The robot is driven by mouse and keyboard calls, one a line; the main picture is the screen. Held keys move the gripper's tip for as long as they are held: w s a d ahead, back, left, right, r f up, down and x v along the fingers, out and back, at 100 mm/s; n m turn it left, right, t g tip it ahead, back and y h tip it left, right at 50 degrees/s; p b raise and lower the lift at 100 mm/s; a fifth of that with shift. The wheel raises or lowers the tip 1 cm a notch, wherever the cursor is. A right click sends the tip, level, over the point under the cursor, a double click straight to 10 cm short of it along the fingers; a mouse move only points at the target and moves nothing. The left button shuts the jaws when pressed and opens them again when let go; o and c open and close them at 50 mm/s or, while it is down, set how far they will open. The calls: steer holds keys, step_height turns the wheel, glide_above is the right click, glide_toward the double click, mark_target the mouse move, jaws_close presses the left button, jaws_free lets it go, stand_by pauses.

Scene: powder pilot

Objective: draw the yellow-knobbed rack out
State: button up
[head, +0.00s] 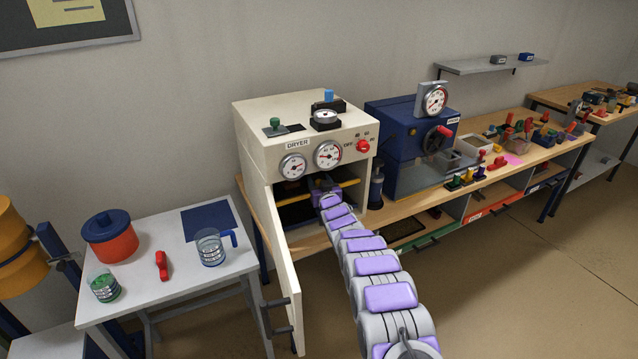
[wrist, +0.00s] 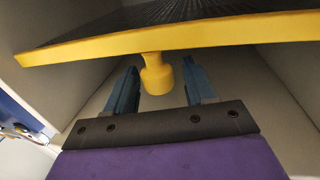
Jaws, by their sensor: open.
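The yellow-knobbed rack (wrist: 210,37) shows in the wrist view as a dark mesh shelf with a yellow front edge. Its yellow knob (wrist: 156,78) hangs below that edge. My gripper (wrist: 160,88) is open, with one blue finger on each side of the knob; I cannot tell whether either touches it. In the head view my gripper (head: 323,190) reaches into the open dryer (head: 300,120), where a yellow rack edge (head: 349,183) shows beside it. The knob is hidden there by my arm.
The dryer's door (head: 286,265) stands open at the left of my arm. A blue machine (head: 405,150) and a cluttered wooden bench (head: 480,190) are to the right. A white table (head: 175,285) with a red pot (head: 110,238) and beakers stands at the left.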

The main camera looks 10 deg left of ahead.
steer(key=shift+c, duration=0.3)
jaws_close()
stand_by(0.3)
